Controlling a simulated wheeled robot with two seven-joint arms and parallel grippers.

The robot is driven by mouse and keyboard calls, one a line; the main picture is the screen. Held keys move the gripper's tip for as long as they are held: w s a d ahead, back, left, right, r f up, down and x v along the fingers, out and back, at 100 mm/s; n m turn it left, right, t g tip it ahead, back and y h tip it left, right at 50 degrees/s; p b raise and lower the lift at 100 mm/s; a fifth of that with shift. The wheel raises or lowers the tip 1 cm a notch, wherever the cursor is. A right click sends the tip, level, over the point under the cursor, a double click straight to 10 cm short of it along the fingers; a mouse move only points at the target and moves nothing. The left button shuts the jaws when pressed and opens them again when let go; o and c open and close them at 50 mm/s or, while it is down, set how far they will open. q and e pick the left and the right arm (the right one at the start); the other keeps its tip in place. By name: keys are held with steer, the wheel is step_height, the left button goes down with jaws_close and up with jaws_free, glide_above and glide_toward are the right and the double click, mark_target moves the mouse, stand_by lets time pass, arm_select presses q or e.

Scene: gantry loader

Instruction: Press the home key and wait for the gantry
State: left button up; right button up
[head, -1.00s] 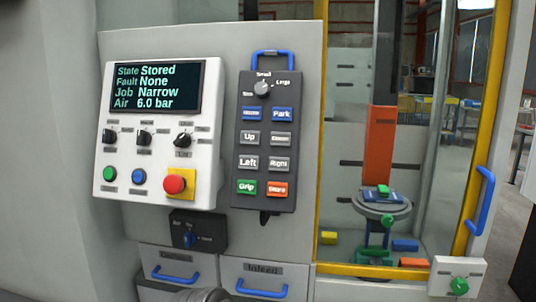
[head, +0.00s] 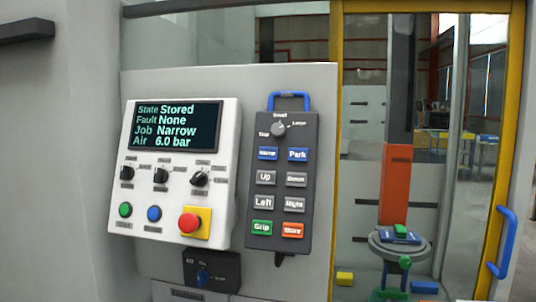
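The dark pendant (head: 283,185) hangs by its blue handle (head: 289,98) on the grey panel. Its blue home key (head: 267,153) is at the upper left of the key block, beside the blue Park key (head: 298,155). Up, Down, Left, Right, green Grip and orange Store keys sit below. The screen (head: 176,125) reads State Stored, Fault None, Job Narrow, Air 6.0 bar. Behind the glass, an orange column (head: 396,185) stands above a round table (head: 399,245) with blue and green parts on it. Neither gripper is in view.
The white control box (head: 170,185) carries a red stop button (head: 188,223) on yellow, green and blue buttons and several knobs. A yellow-framed door with a blue handle (head: 503,242) is at right. A black switch box (head: 210,270) sits below. The space before the panel looks clear.

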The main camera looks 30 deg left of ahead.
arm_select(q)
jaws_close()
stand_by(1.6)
